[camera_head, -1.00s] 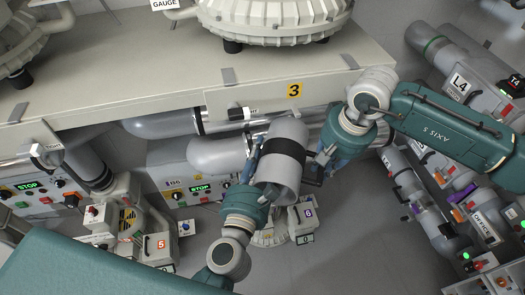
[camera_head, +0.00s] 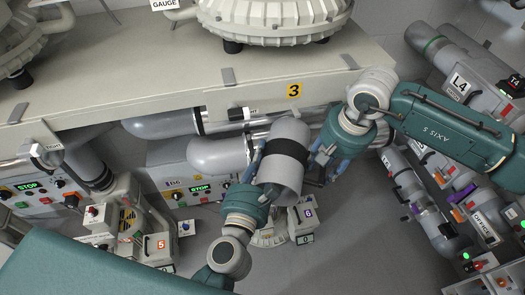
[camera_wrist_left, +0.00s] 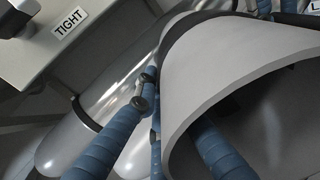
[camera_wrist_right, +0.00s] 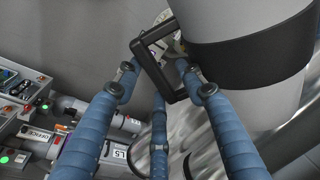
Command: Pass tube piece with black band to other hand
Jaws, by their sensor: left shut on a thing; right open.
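The grey tube piece with a black band (camera_head: 290,182) is held up in the middle of the head view, tilted. My left gripper (camera_head: 257,168) is shut on its wall at the lower left; the left wrist view shows a blue finger inside the open end of the tube piece (camera_wrist_left: 245,62) and others outside. A dark square handle (camera_wrist_right: 140,46) stands out from the black band (camera_wrist_right: 250,58) in the right wrist view. My right gripper (camera_wrist_right: 165,85) is open, its fingers spread around the handle, with no clear grip on it.
A beige bench (camera_head: 150,60) with a large ribbed casing (camera_head: 275,20) is above. Grey pipes (camera_head: 215,155) and a control panel (camera_head: 180,185) lie behind my left gripper. More pipes and panels (camera_head: 430,205) line the right. Open floor (camera_head: 365,235) shows at lower right.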

